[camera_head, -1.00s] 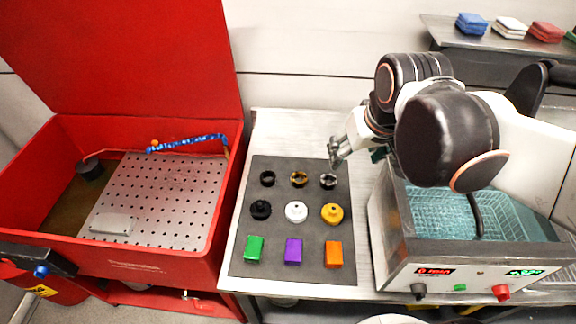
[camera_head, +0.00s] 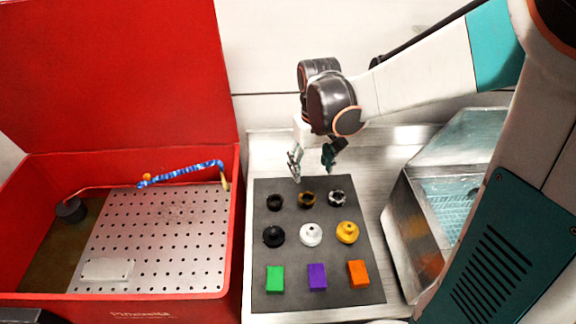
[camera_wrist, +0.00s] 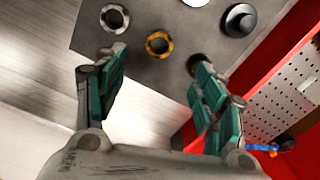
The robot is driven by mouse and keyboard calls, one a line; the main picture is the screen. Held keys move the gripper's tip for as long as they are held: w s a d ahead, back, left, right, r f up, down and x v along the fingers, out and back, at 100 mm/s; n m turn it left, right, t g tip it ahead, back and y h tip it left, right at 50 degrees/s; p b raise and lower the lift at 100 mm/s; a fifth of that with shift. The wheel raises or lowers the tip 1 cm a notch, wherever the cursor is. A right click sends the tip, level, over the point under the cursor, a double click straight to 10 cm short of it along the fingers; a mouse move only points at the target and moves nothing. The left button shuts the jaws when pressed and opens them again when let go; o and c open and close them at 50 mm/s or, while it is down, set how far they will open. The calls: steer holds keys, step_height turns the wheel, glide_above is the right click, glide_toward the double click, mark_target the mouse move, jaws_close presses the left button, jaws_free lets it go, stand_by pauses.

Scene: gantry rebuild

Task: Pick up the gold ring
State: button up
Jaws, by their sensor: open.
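The gold ring (camera_head: 307,199) lies on the dark mat (camera_head: 344,282), in the middle of the row of rings at the far edge. A black ring (camera_head: 275,201) is left of it and a silver ring (camera_head: 337,198) right of it. My gripper (camera_head: 313,168) is open and empty above the far edge of the mat, just beyond the gold ring. In the wrist view the gold ring (camera_wrist: 159,44) lies ahead of the gap between my open fingers (camera_wrist: 155,82). The silver ring (camera_wrist: 114,18) is to its left. The black ring is partly hidden by my right-hand finger.
Black, white (camera_head: 311,234) and yellow (camera_head: 347,232) knobbed parts form the middle row. Green (camera_head: 275,278), purple and orange blocks form the near row. A red parts washer (camera_head: 236,200) stands left, a metal bath (camera_head: 410,235) right.

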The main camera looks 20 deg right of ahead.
mark_target(308, 197)
step_height(308, 197, down, 14)
steer(key=b, duration=0.5)
steer(key=shift+w+r, duration=0.1)
steer(key=shift+r, duration=0.05)
steer(key=shift+c, duration=0.4)
steer(key=c, duration=1.2)
